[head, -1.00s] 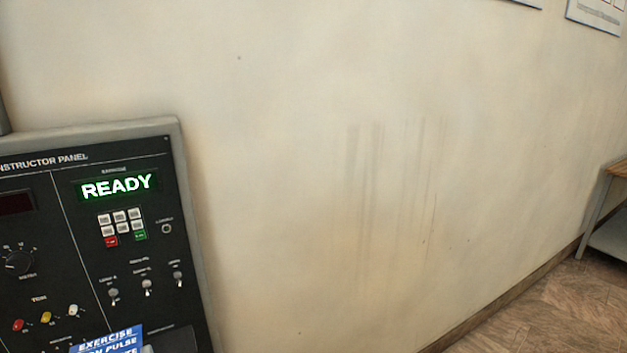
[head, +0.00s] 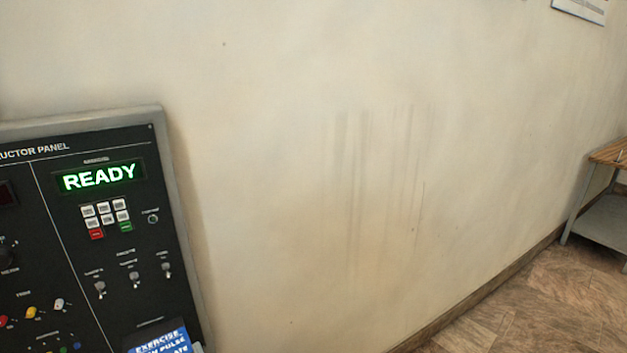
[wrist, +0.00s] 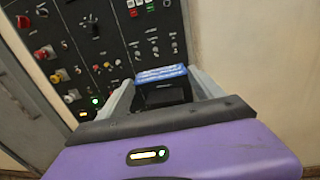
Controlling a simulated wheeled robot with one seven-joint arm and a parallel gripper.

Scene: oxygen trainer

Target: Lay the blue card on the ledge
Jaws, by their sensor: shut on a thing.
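The blue card (head: 158,338) with white lettering shows at the bottom of the head view, in front of the panel's lower right part. In the wrist view the blue card (wrist: 161,74) is seen nearly edge-on between the fingertips of my gripper (wrist: 163,90), which is shut on it. My gripper itself is below the head view's frame, apart from a small grey piece by the card. I cannot make out the ledge in either view.
The black instructor panel (head: 60,215) with a grey frame stands at the left, its green display reading READY. Bare wall fills the middle. A table with a wooden top (head: 611,152) stands at the far right, with open wooden floor (head: 500,305) before it.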

